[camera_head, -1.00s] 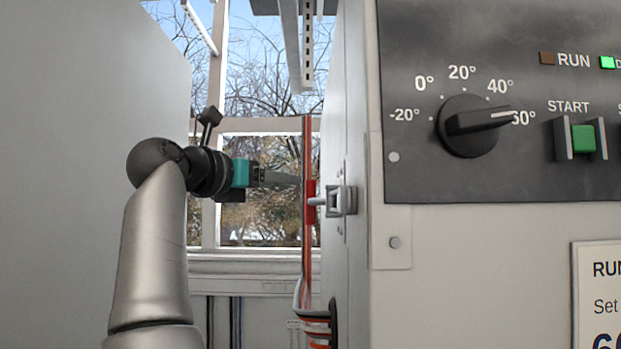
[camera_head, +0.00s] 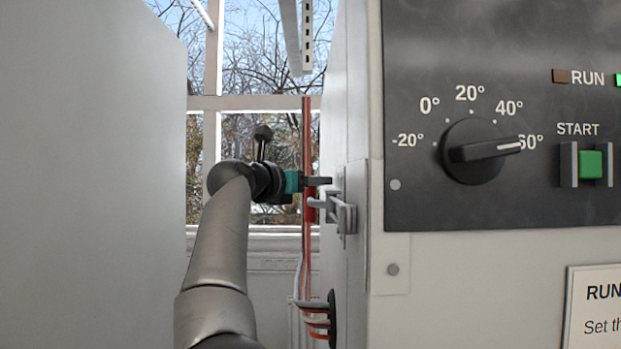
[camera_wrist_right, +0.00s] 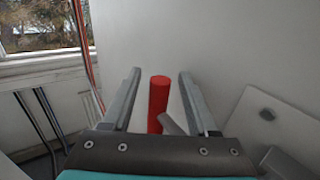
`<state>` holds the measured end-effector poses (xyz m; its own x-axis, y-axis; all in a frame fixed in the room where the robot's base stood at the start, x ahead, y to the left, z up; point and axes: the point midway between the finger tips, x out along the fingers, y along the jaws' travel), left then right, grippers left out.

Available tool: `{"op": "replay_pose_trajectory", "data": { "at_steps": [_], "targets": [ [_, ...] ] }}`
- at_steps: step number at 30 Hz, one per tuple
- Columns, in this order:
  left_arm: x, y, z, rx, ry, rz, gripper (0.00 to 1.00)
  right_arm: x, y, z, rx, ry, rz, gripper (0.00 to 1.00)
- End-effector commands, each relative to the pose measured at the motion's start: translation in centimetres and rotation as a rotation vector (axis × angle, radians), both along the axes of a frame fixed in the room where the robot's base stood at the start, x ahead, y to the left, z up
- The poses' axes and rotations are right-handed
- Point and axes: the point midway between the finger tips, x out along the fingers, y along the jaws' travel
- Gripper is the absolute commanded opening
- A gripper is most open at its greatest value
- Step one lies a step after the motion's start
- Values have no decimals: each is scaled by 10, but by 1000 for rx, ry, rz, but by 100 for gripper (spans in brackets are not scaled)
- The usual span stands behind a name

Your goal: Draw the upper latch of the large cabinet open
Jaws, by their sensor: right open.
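The latch (camera_head: 341,215) is a grey metal bracket with a bolt on the left side face of the large cabinet (camera_head: 352,110). Its red handle (camera_head: 311,210) stands upright at the left end of the bolt. My right gripper (camera_head: 322,182), with a teal body, is at the latch in the head view, its finger just above the bolt. In the wrist view the red handle (camera_wrist_right: 158,100) stands between the two open fingers of my right gripper (camera_wrist_right: 160,100), with a gap on each side. A grey rod runs from its lower part. My left gripper is not in view.
A large plain pale surface (camera_head: 90,180) fills the left side, leaving a gap before the cabinet. Orange and white cables (camera_head: 305,270) hang behind the latch. A dial (camera_head: 475,150) and a green start button (camera_head: 590,164) are on the cabinet's front.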

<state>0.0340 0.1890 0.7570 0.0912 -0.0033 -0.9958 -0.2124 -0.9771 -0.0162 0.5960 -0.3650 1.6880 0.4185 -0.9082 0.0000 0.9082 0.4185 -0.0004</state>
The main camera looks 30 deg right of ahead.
Motion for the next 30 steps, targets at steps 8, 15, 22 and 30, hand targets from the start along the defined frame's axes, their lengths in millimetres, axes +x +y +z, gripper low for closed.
{"op": "replay_pose_trajectory", "data": {
  "at_steps": [8,15,22,30],
  "targets": [
    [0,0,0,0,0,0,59,0,0,0,0,0,0,45],
    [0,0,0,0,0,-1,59,0,0,0,0,0,0,18],
    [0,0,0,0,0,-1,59,0,1,0,0,-1,0,0],
    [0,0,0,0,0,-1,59,0,1,0,0,-1,1,0]
  ]
}}
